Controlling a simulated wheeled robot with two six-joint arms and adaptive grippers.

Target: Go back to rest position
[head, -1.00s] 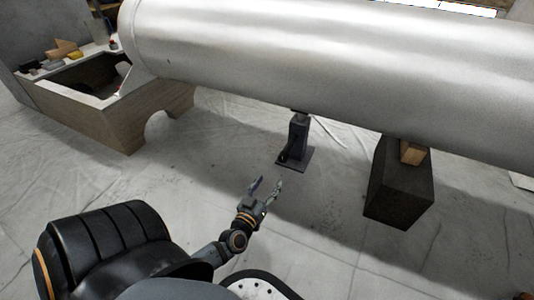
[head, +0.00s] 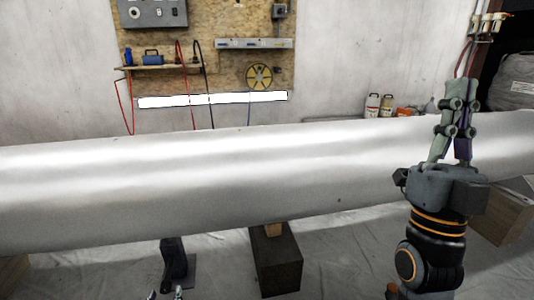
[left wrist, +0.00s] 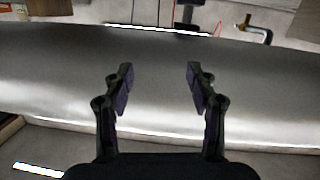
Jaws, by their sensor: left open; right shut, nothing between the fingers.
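My left gripper (head: 165,293) shows only its fingertips at the bottom edge of the head view. In the left wrist view its two fingers (left wrist: 159,76) are spread, with nothing between them, in front of the big metal cylinder (left wrist: 55,75). My right gripper (head: 459,92) points up at the right of the head view, shut and empty, in front of the same long silver cylinder (head: 220,180). I cannot tell whether it touches the cylinder; it looks apart from it.
A dark jack stand (head: 175,262) and a black block (head: 277,268) with wood on top are under the cylinder. A tool board (head: 225,75) hangs on the back wall. Bottles (head: 372,106) stand behind the cylinder at right. The sheeted floor (head: 345,265) is clear between block and right arm.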

